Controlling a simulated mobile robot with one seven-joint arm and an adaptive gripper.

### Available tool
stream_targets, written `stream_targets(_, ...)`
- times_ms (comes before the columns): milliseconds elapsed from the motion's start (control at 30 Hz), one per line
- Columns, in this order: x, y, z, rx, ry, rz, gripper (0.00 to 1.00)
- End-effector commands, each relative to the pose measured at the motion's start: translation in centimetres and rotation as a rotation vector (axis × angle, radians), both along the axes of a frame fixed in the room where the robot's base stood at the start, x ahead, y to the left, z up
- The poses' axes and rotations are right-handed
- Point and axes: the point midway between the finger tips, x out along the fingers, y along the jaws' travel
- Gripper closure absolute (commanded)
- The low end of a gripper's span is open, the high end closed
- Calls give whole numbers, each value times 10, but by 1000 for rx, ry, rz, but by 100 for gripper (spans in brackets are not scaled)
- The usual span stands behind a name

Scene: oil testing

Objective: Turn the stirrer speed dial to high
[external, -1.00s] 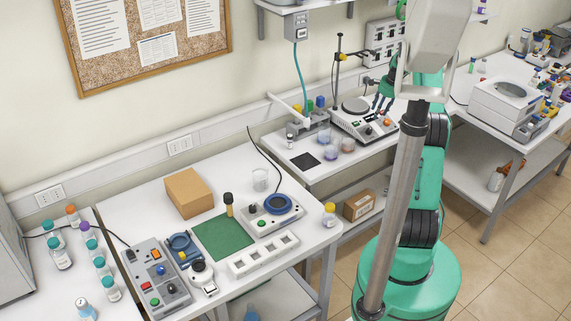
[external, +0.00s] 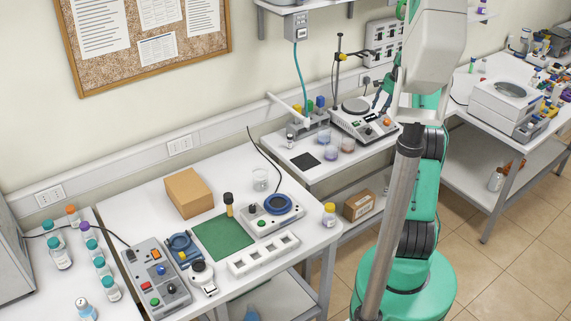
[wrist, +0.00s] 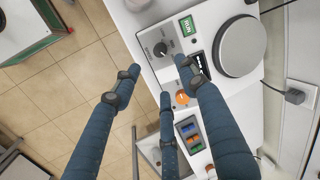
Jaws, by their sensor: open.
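The stirrer (external: 352,106) is a white unit with a round grey plate (wrist: 240,45), standing on the bench at the back. Its front panel has a black dial (wrist: 161,48) with a printed scale around it, a small green display (wrist: 187,26) and an orange knob (wrist: 182,98). I cannot read which label belongs to which control. My gripper (wrist: 157,78) is open and empty, its three dark blue fingers spread over the panel's front edge. The black dial shows between two fingertips, apparently not touched.
Several beakers (external: 331,152) stand on the bench near the stirrer. A power plug (wrist: 293,96) and cable lie behind it. The tiled floor (wrist: 60,100) in front of the bench is clear.

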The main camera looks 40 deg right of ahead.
Motion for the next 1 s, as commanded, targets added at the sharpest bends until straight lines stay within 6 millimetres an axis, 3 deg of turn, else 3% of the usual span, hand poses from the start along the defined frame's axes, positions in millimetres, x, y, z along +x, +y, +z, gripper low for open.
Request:
stream_targets(267, 7, 3, -27, 2, 2, 0, 57)
stream_targets(700, 25, 10, -95, 1, 3, 1, 57)
stream_targets(1000, 34, 13, -124, 0, 1, -1, 57)
